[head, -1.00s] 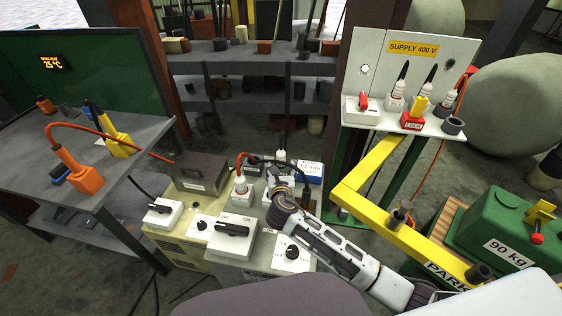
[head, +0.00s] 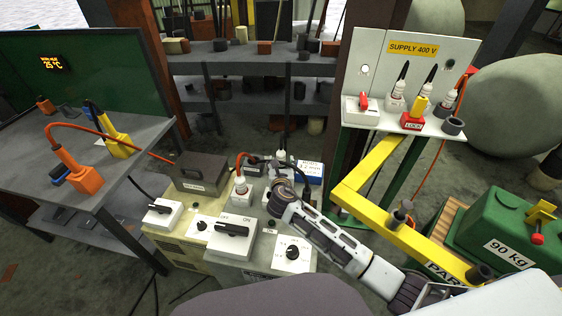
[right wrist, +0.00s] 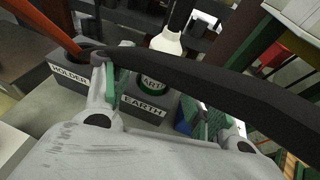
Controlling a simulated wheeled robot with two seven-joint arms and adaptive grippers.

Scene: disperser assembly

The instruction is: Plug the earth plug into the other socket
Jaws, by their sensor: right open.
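My right gripper (right wrist: 160,103) is open, with green-padded fingers on either side of the EARTH block (right wrist: 144,108) in the right wrist view. A green round part with lettering (right wrist: 152,84) sits on top of that block; I cannot tell if it is a plug or the socket. A thick black cable (right wrist: 215,77) crosses close in front of the camera. The HOLDER block (right wrist: 70,76) stands to the left, with an orange cable end at its top. In the head view my right gripper (head: 275,190) is small, over the bench unit. My left gripper is not in view.
A white plug with a red cable (head: 240,186) and another white plug (head: 280,156) stand close to my right gripper. A yellow bar (head: 375,215) and a green 90 kg weight (head: 505,232) lie right of my arm. Orange (head: 83,177) and yellow plugs (head: 118,145) stand on the left table.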

